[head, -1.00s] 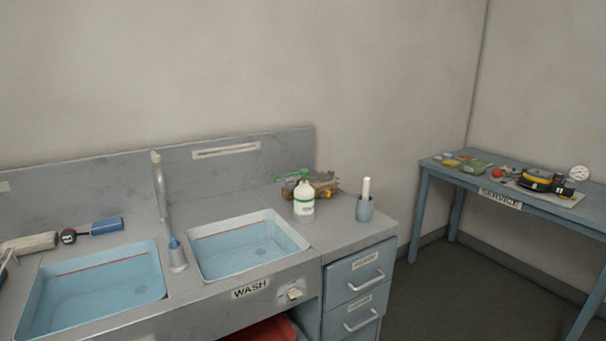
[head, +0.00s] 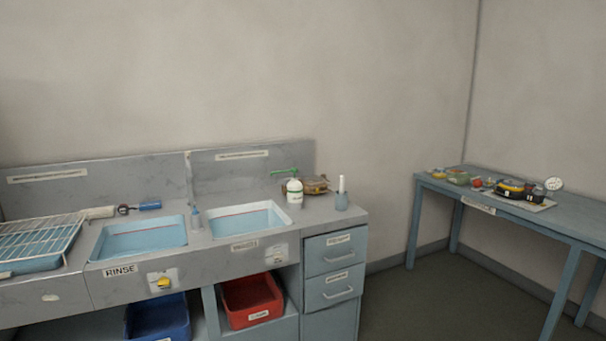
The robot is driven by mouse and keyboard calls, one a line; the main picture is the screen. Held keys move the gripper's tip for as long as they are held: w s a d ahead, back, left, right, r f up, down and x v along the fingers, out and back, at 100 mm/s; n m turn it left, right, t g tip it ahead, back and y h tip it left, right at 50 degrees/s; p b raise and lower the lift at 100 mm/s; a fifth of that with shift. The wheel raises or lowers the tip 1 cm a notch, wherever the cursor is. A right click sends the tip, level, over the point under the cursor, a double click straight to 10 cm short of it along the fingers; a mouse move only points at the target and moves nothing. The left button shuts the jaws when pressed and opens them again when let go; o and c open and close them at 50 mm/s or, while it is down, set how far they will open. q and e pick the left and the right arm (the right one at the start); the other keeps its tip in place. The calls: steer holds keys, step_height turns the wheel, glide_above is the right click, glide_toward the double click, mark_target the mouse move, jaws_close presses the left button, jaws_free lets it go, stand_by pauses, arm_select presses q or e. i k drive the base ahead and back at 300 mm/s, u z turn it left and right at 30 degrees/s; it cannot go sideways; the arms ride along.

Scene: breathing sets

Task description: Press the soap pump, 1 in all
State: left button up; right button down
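The soap pump (head: 294,191) is a white bottle with a green label and a green pump head. It stands upright on the grey counter, right of the right-hand basin, near the backsplash. A brownish object lies just behind it, and a blue-grey cup with a white stick in it stands to its right. Neither of my grippers shows in the head view.
The counter holds two water-filled basins, the left basin (head: 139,238) and the right basin (head: 240,220). A wire rack (head: 40,240) is at far left. A red bin (head: 252,300) and a blue bin (head: 157,318) sit below. A blue table (head: 575,217) stands at right, with open floor before it.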

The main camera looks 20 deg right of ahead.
mark_target(294, 169)
steer(key=z, duration=0.3)
steer(key=i, duration=0.3)
steer(key=z, duration=0.95)
steer(key=i, duration=1.9)
steer(key=u, duration=1.3)
steer(key=i, duration=0.6)
steer(key=u, duration=0.6)
